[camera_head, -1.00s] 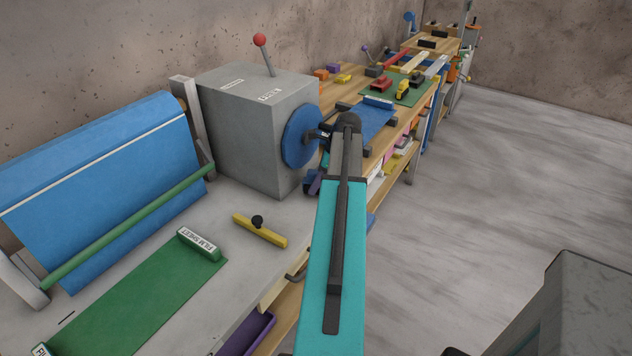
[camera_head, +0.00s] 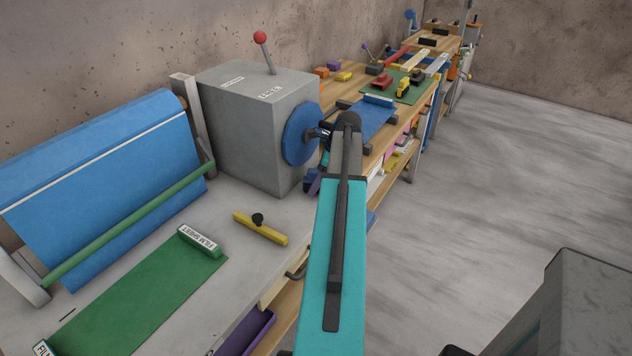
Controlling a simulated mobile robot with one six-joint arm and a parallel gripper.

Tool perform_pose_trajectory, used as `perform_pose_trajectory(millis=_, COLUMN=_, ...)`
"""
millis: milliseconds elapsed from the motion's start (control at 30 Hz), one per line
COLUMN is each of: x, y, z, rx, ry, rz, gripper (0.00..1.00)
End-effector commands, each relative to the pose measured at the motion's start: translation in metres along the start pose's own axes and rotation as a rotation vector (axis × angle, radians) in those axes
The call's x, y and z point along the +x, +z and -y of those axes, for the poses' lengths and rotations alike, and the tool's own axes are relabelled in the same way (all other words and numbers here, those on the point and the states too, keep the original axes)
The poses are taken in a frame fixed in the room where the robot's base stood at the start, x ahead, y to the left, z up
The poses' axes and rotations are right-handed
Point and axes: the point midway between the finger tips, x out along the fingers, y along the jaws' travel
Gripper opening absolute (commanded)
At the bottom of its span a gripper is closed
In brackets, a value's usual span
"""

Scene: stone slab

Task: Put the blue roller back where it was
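A wide blue roll of sheet (camera_head: 110,160) hangs on a stand at the left of the slab. A blue disc (camera_head: 301,134) is on the right side of a grey box. I cannot tell which blue thing is the roller. My arm reaches away from the camera, and its far end is beside the disc. A small dark part that may be my gripper (camera_head: 322,133) shows between the disc and the arm. Its fingers cannot be made out, nor whether they touch or hold anything. Small blue and purple parts (camera_head: 312,182) show below the disc, partly behind my arm.
The grey box (camera_head: 245,130) has a red-knobbed lever (camera_head: 264,52). A green sheet (camera_head: 140,295) with a "FILM SHEET" bar and a yellow bar (camera_head: 260,229) lie on the slab. A cluttered wooden bench (camera_head: 345,92) runs beyond.

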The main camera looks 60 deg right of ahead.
Motion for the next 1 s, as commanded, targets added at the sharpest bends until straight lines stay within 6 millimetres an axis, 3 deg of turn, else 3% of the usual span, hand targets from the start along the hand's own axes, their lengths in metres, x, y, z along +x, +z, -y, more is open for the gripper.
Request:
perform_pose_trajectory(millis=367, x=-0.026, y=0.000, z=0.001, rx=0.001, ry=-0.002, rz=0.000, gripper=0.53)
perform_pose_trajectory(millis=1000, x=-0.106, y=-0.001, z=0.002, rx=0.002, ry=-0.002, rz=0.000, gripper=0.53)
